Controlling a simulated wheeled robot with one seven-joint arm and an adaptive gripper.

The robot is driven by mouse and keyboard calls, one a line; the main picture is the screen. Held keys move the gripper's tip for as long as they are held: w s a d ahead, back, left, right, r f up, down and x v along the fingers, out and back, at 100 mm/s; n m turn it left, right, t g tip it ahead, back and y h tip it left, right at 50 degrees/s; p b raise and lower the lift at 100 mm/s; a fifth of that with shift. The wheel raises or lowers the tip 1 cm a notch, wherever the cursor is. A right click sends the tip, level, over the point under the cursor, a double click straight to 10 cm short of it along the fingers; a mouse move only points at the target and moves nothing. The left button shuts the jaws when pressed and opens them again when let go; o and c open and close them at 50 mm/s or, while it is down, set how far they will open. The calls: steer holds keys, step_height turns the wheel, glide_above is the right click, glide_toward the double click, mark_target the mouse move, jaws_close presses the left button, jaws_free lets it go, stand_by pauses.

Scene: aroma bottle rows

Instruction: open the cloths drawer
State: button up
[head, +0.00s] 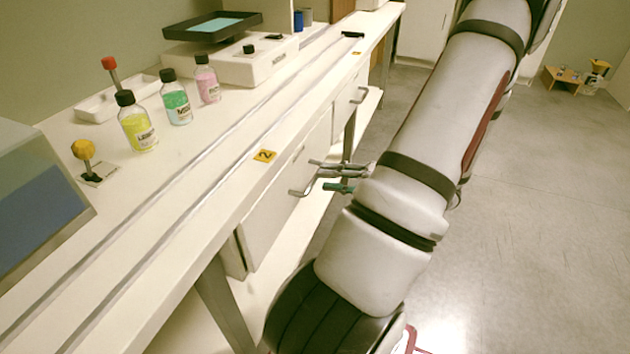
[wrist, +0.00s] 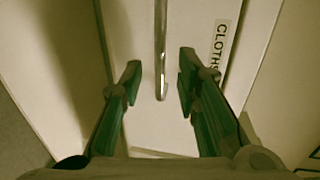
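The cloths drawer (wrist: 195,120) has a pale front with a label reading "CLOTHS" (wrist: 218,45) in the wrist view. A metal bar handle (wrist: 161,50) runs down its front. My gripper (wrist: 159,80) is open, with one green finger on each side of the handle's lower end. A gap shows between the handle and both fingers; I cannot tell the depth exactly. In the head view, the drawer front (head: 268,222) sits under the bench and looks closed. Its handle (head: 300,192) sticks out just left of my gripper (head: 330,177), which is partly hidden by my arm.
The bench (head: 200,190) carries yellow (head: 138,128), green (head: 176,103) and pink (head: 207,84) bottles, and a "2" tag (head: 264,156). Another drawer handle (head: 359,95) is farther along. A bench leg (head: 222,300) stands nearby.

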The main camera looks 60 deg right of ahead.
mark_target(315, 176)
steer(key=shift+b+x, duration=0.4)
steer(key=shift+x, duration=1.8)
jaws_close()
